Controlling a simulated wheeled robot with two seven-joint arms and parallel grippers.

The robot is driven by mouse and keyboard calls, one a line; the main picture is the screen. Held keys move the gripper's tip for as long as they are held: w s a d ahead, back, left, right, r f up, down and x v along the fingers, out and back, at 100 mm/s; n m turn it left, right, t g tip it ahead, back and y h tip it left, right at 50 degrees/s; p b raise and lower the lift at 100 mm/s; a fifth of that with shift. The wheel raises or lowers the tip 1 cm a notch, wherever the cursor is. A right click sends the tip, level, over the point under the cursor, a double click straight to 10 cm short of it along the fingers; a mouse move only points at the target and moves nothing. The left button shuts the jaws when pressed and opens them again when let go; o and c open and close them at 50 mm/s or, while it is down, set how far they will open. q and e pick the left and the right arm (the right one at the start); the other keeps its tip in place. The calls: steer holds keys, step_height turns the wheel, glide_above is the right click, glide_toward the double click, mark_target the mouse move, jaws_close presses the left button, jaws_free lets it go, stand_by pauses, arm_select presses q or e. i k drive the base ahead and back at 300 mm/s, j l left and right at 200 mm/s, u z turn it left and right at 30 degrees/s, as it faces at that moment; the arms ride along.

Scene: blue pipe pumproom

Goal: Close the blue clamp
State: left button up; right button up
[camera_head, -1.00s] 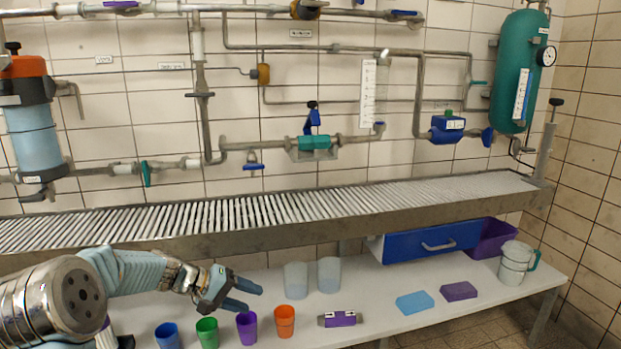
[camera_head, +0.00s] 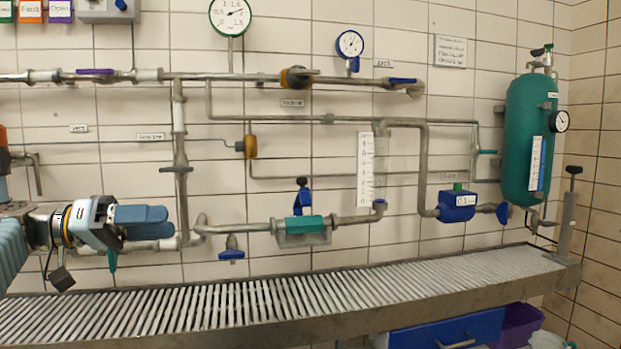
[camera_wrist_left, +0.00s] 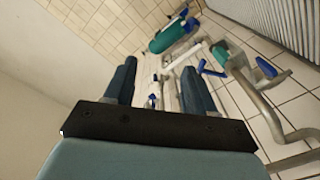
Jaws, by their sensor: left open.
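The blue clamp (camera_head: 302,196) stands upright with a dark knob on top, above a teal block (camera_head: 304,225) on the lower wall pipe. In the left wrist view, a blue lever (camera_wrist_left: 209,69) that looks like this clamp sits beside a teal block (camera_wrist_left: 220,52). My left gripper (camera_head: 168,222) is at the left in front of the wall, to the left of the clamp and clear of it. Its blue-grey fingers point right. In the left wrist view its fingers (camera_wrist_left: 157,90) are apart with nothing between them. My right gripper is not in view.
A blue valve handle (camera_head: 231,255) hangs below the pipe, left of the clamp. A white scale (camera_head: 365,170), a blue box (camera_head: 457,206) and a green tank (camera_head: 528,140) are to the right. Open air lies before the clamp.

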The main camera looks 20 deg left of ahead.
mark_target(303, 199)
steer(key=i, duration=1.05)
